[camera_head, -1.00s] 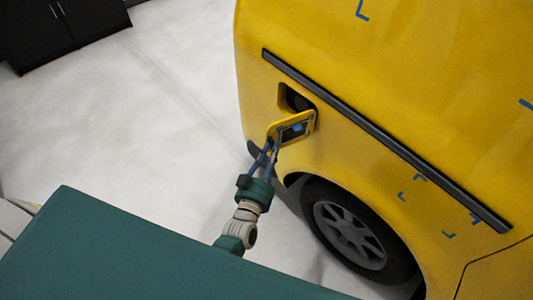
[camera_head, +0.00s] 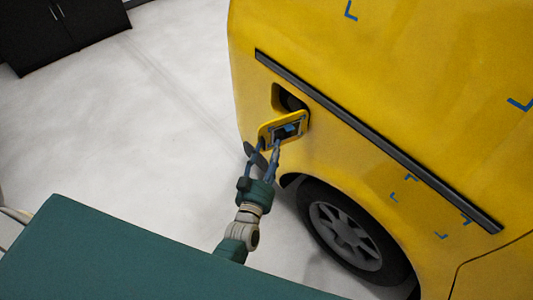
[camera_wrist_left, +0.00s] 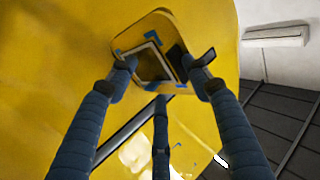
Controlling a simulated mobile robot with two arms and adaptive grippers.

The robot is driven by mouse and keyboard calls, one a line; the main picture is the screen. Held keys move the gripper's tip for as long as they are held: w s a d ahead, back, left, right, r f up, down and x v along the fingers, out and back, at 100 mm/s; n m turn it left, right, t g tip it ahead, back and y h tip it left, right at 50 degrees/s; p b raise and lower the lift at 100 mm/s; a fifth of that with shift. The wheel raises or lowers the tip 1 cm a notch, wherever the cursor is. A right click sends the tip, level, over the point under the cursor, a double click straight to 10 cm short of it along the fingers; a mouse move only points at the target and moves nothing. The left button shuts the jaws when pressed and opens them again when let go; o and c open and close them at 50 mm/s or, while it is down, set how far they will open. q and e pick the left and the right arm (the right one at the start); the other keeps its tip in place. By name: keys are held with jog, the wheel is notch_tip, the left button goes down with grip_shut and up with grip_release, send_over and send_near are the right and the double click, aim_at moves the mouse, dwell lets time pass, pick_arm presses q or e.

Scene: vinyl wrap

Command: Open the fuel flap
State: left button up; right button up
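The fuel flap (camera_head: 265,130) on the yellow vehicle (camera_head: 400,60) stands open, swung out from the dark fuel recess (camera_head: 290,99). Its inner side has a framed panel with blue corner marks. In the left wrist view the flap (camera_wrist_left: 140,90) lies ahead, between and beyond my fingers. My left gripper (camera_head: 268,147) is at the flap, its fingers spread wide. In the wrist view, the left gripper (camera_wrist_left: 163,75) has one fingertip at each side of the flap and a third finger below. Whether the fingertips touch it I cannot tell. My right gripper is not in view.
A black trim strip (camera_head: 380,140) runs along the vehicle above a wheel (camera_head: 345,236). Blue corner marks are on the panel. A black cabinet (camera_head: 60,30) stands at the back left. The pale floor (camera_head: 120,120) left of the vehicle is clear.

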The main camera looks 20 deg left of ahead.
pick_arm(q)
jog(key=shift+w+d+r+h, duration=0.1)
jog(key=shift+d+r+h, duration=0.2)
jog(key=shift+d, duration=0.2)
jog(key=s, duration=1.2)
jog(key=shift+s+a+f, duration=0.15)
jog(key=shift+a+f, duration=0.05)
jog(key=shift+f, duration=0.1)
